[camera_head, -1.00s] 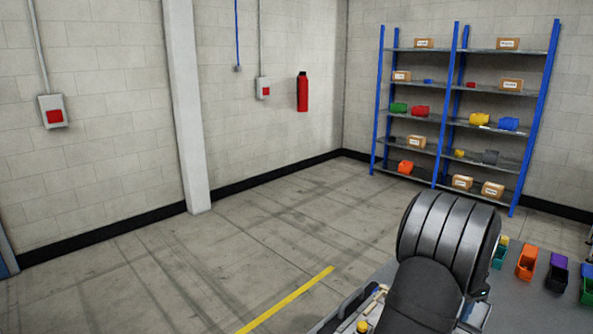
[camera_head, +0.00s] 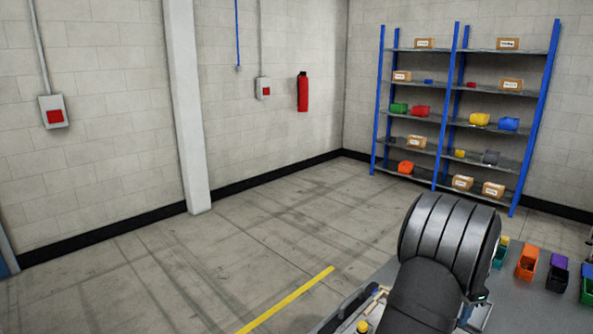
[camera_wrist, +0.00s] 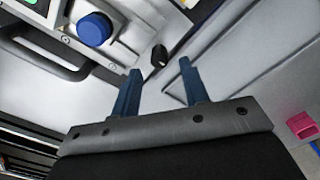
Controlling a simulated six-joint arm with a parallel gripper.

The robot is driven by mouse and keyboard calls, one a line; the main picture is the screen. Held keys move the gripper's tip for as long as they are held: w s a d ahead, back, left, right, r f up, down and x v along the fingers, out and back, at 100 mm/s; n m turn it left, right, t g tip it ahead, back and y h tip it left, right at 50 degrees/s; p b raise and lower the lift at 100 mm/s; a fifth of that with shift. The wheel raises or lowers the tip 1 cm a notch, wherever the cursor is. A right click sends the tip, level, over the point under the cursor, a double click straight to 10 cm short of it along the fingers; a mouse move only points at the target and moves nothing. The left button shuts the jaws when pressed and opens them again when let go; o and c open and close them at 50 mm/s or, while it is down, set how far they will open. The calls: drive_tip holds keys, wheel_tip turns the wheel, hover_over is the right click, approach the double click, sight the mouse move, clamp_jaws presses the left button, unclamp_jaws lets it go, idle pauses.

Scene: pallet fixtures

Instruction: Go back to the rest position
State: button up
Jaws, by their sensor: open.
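My gripper (camera_wrist: 158,82) shows in the wrist view with its two blue fingers apart and nothing between them. Beyond the fingertips is a light grey surface with a small black knob-like piece (camera_wrist: 158,55). I cannot tell how far the fingers are from it. In the head view my arm covers part of the worktable, and my gripper is hidden there.
The grey worktable (camera_head: 519,301) holds an orange bin (camera_head: 527,262), a purple bin (camera_head: 557,276) and green bins at the right. In the wrist view a blue round knob (camera_wrist: 94,29) and a dark handle (camera_wrist: 50,68) are at upper left. A blue-framed shelf (camera_head: 457,110) stands far behind.

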wheel_tip(320, 180, up, 15)
wheel_tip(320, 180, down, 17)
drive_tip(key=shift+f, duration=0.35)
drive_tip(key=m, duration=0.9)
drive_tip(key=shift+s+r, duration=0.1)
wheel_tip(320, 180, up, 6)
drive_tip(key=shift+r, duration=0.1)
idle(0.8)
